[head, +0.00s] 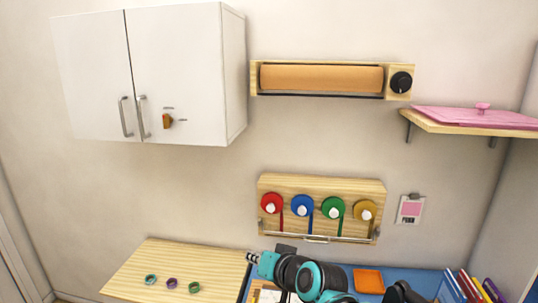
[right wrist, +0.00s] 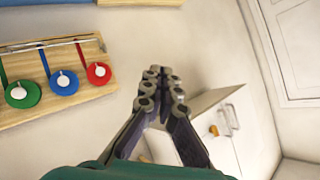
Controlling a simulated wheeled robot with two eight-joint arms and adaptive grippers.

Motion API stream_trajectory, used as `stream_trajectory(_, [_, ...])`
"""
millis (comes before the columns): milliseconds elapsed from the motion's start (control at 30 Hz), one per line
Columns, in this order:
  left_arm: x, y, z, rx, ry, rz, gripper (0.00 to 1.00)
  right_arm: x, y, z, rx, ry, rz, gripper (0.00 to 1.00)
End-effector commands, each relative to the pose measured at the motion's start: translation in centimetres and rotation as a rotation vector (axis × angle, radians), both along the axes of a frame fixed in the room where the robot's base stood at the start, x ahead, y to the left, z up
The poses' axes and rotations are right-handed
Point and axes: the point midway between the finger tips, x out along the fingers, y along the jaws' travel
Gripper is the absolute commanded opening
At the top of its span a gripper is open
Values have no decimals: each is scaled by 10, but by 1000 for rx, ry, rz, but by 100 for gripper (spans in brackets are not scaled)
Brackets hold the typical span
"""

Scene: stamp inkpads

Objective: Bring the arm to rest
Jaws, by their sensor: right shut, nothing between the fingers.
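My right arm shows at the bottom of the head view in teal and black, above the blue surface. Its gripper (head: 252,258) points left, near the right edge of the wooden tabletop. In the right wrist view the gripper's two dark fingers (right wrist: 162,80) meet at their tips, with nothing between them. The gripper is shut and empty, and the wall rack and the white cabinet appear beyond it. My left gripper does not show in the head view.
A wooden rack (head: 320,183) with several coloured ribbon reels hangs on the wall. A white cabinet (head: 180,60) is at upper left. Small rings (head: 172,283) lie on the wooden tabletop (head: 210,262). An orange pad (head: 368,280) and books (head: 468,287) sit at lower right.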

Motion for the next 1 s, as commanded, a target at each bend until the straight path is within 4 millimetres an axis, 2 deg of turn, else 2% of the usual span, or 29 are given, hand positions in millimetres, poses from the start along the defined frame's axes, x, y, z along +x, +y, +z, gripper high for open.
stream_trajectory(33, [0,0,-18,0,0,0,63,-19,-27,-35,-60,20,-15,0])
stream_trajectory(200, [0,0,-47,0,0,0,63,-82,-105,-127,-271,111,-62,0])
stream_trajectory(300, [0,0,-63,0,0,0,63,-119,-146,-178,-379,172,-94,0])
stream_trajectory(400, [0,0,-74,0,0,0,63,-151,-178,-219,-466,228,-126,0])
stream_trajectory(500, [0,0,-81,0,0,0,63,-173,-199,-247,-525,271,-149,0])
stream_trajectory(667, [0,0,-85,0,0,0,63,-190,-215,-264,-569,303,-166,0])
stream_trajectory(1000, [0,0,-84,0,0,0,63,-190,-215,-264,-571,304,-166,0])
